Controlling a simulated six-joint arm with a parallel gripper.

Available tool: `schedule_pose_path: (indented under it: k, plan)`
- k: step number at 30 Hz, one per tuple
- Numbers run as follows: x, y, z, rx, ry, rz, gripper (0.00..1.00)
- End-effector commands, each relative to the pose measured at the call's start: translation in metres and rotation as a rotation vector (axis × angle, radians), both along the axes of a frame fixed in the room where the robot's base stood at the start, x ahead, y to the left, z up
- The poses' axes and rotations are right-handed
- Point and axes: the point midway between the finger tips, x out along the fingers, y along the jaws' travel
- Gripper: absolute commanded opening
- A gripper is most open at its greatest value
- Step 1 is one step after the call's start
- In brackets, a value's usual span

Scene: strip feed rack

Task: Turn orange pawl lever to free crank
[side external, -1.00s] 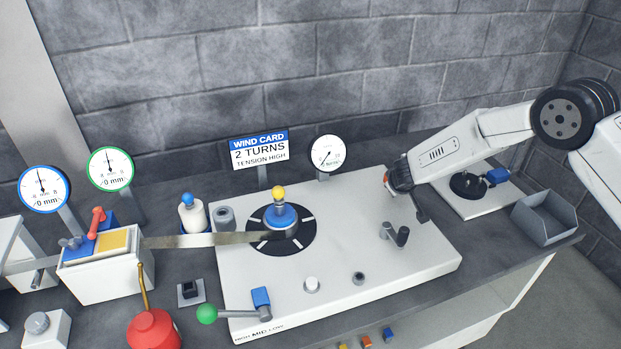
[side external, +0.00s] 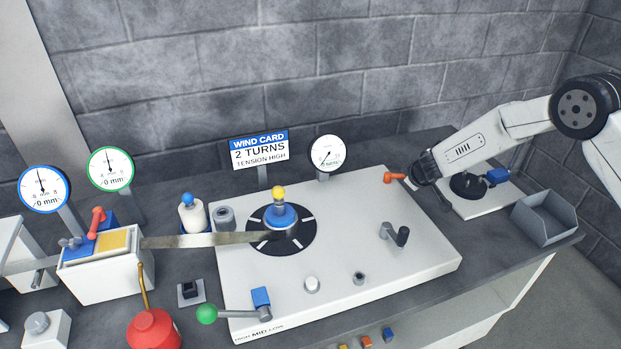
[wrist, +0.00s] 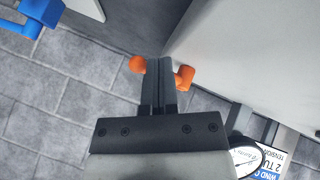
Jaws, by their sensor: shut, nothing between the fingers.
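The orange pawl lever (side external: 394,178) is at the back right of the white board (side external: 340,270), pointing right toward my gripper. In the wrist view orange pieces show on both sides of my fingers, a round knob on the left (wrist: 138,64) and a stubby cylinder on the right (wrist: 185,77); the fingers hide what lies between. The dark grey crank (side external: 396,234) stands in front of the lever.
A hub with a yellow knob (side external: 278,192) on the black disc holds the metal strip's end (side external: 200,240). A grey bin (side external: 545,218) stands at the right edge. A small dial (side external: 328,154) and the wind card (side external: 260,149) stand behind the board.

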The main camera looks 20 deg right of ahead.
Motion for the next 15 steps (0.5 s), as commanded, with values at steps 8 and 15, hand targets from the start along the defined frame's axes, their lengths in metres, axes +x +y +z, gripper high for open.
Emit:
schedule_pose_path:
  k: [8, 15]
  plan:
    - [0.011, -0.014, 0.0, 0.001, -0.002, -0.002, 0.0]
    - [0.02, -0.021, 0.0, 0.001, 0.0, -0.002, 0.0]
